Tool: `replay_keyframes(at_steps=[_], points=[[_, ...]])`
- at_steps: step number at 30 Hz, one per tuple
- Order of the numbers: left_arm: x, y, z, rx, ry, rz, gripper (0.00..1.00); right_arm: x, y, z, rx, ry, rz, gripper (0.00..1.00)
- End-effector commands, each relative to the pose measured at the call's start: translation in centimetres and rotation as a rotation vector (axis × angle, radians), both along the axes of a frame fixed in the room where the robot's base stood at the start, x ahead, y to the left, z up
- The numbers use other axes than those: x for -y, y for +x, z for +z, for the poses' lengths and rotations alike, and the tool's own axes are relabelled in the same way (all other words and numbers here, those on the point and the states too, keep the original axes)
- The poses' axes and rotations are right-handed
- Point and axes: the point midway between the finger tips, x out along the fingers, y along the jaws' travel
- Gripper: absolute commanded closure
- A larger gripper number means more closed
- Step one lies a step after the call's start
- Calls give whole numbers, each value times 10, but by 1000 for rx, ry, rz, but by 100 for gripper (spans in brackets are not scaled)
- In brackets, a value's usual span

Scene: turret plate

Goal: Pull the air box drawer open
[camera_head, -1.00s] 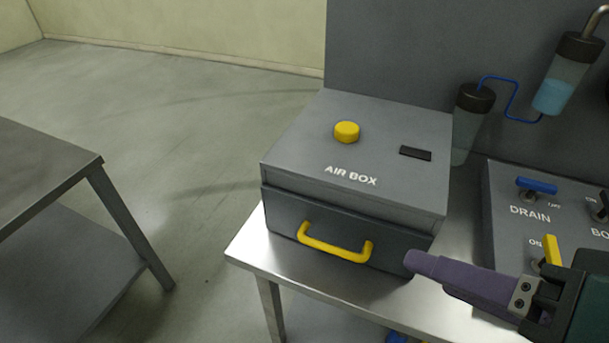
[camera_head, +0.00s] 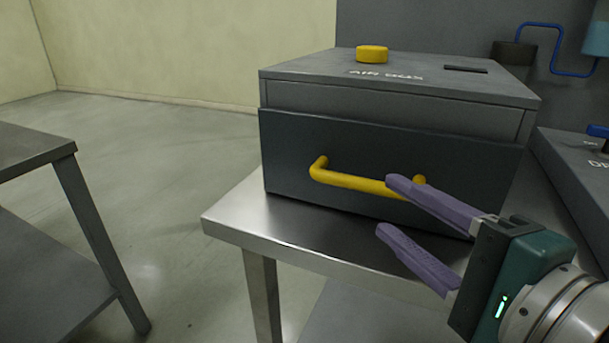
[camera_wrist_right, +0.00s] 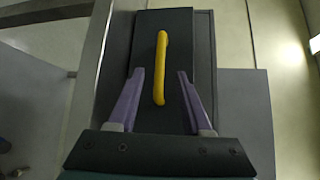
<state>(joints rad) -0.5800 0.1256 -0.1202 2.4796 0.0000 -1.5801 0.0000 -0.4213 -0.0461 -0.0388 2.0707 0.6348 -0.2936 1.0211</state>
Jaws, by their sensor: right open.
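The grey air box (camera_head: 400,95) sits on a steel table, with its dark drawer front (camera_head: 300,150) facing me. The drawer looks shut or nearly so. A yellow bar handle (camera_head: 350,181) runs across the drawer front. My right gripper (camera_head: 385,205) is open in front of the handle's right end, one purple finger higher and one lower; the upper finger covers part of the handle. In the right wrist view, the handle (camera_wrist_right: 160,65) lies between the two spread fingers (camera_wrist_right: 160,75), with gaps on both sides. My left gripper is not in view.
The steel table (camera_head: 235,215) has a bare strip in front of the box. A yellow knob (camera_head: 372,54) stands on the box top. A grey switch panel (camera_head: 580,165) is at the right. Another table (camera_head: 30,150) stands at the left, with open floor between.

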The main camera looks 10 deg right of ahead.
Motion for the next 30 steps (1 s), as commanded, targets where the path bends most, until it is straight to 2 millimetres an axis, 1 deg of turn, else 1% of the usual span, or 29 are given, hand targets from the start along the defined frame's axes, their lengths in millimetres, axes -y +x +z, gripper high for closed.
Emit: replay_keyframes(at_steps=[1,9,12,15,19,26,28,30], points=[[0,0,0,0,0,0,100,-2,9,1,4,1,-1,50],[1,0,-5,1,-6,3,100,-12,56,-8,1,-1,1,50],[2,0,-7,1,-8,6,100,-14,69,-10,1,-2,1,50],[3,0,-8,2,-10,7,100,-16,78,-11,0,-2,1,50],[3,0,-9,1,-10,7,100,-17,83,-12,-1,-3,2,50],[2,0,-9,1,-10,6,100,-17,83,-12,-1,-3,2,50],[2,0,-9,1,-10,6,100,-17,83,-12,-1,-3,2,56],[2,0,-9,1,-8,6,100,-17,83,-12,-2,-3,2,64]])
